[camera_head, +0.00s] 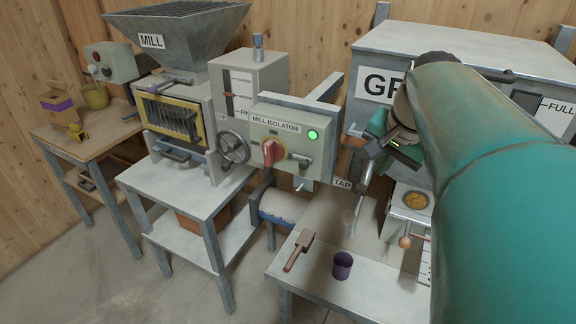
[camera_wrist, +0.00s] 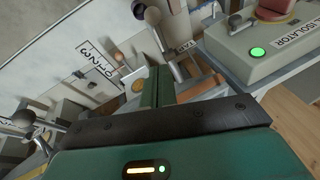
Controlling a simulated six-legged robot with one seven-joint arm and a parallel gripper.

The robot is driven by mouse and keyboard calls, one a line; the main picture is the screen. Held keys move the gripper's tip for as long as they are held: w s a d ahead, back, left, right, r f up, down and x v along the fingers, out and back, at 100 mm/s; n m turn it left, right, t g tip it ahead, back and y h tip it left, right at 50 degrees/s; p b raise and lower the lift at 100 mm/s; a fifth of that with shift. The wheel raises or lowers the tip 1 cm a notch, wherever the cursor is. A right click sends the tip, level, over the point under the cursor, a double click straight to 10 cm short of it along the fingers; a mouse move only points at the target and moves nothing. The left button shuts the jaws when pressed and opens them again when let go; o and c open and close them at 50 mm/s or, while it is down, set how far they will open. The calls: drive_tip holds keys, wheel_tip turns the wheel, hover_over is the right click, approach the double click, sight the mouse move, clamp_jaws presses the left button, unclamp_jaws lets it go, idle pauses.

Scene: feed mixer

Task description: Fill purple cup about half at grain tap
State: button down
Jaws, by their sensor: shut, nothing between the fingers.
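The purple cup (camera_head: 342,265) stands upright on the grey bench, near its front edge. Its inside is dark and I cannot tell whether it holds anything. The tap sign also shows in the wrist view (camera_wrist: 186,46). My gripper (camera_head: 372,150) is in the air above and behind the cup, near the tap's upper parts. Its green fingers (camera_wrist: 160,84) are shut and empty.
The mill isolator box (camera_head: 290,140), with red knob and green light, stands left of my gripper. A round opening with orange grain (camera_head: 415,200) is at right. My arm hides much of the right side.

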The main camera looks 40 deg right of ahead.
drive_tip(key=shift+s+d+f, duration=0.1)
drive_tip(key=shift+s+d, duration=0.05)
drive_tip(key=shift+s, duration=0.05)
approach(355, 203)
wheel_tip(355, 203, down, 2)
drive_tip(key=f, duration=0.1)
drive_tip(key=a+f, duration=0.1)
drive_tip(key=f, duration=0.1)
drive_tip(key=shift+a+f, duration=0.1)
drive_tip(key=shift+a, duration=0.2)
drive_tip(key=shift+d, duration=0.1)
idle(0.4)
